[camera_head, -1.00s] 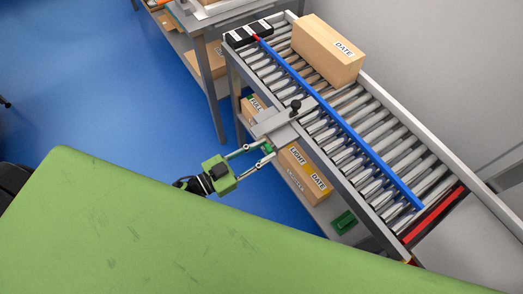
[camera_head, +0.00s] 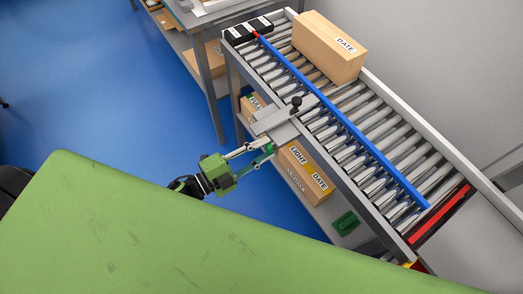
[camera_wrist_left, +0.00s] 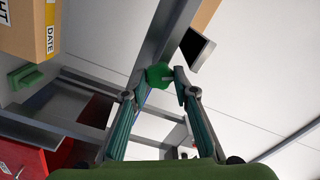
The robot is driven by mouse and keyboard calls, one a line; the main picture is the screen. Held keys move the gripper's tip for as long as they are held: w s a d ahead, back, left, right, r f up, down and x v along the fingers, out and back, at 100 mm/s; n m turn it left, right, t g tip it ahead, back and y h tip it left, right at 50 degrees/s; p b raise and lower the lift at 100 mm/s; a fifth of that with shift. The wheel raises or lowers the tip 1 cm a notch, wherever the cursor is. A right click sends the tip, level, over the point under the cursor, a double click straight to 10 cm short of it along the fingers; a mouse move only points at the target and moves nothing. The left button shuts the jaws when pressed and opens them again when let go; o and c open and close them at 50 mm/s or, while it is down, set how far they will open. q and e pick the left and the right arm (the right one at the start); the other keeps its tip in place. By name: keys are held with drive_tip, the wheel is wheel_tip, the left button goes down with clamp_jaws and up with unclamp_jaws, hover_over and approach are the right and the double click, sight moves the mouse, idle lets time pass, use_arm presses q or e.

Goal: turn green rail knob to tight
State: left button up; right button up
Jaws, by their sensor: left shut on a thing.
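The green rail knob (camera_wrist_left: 158,76) shows between my left fingertips in the left wrist view. In the head view the knob (camera_head: 268,148) is a small green spot below the grey bracket at the conveyor's near side, partly hidden by the fingers. My left gripper (camera_head: 266,150) reaches it from the lower left and is shut on it; in the left wrist view the gripper (camera_wrist_left: 156,82) has a finger on each side of the knob. A blue rail (camera_head: 345,122) runs along the rollers. Any tight marking is not readable. My right gripper is not in view.
A DATE carton (camera_head: 325,50) stands on the rollers (camera_head: 385,125). A LIGHT DATE carton (camera_head: 303,172) and a green block (camera_head: 346,223) are on the shelf below. A black lever (camera_head: 296,102) stands on the bracket. A green surface (camera_head: 180,240) fills the foreground.

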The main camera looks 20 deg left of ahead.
use_arm(q)
drive_tip(key=m+b, duration=0.2)
drive_tip(key=m, duration=0.3)
drive_tip(key=shift+f+m, duration=0.15)
drive_tip(key=shift+m, duration=0.15)
idle(0.5)
drive_tip(key=o, duration=1.1)
drive_tip(key=shift+s, duration=0.1)
drive_tip(key=v, duration=1.2)
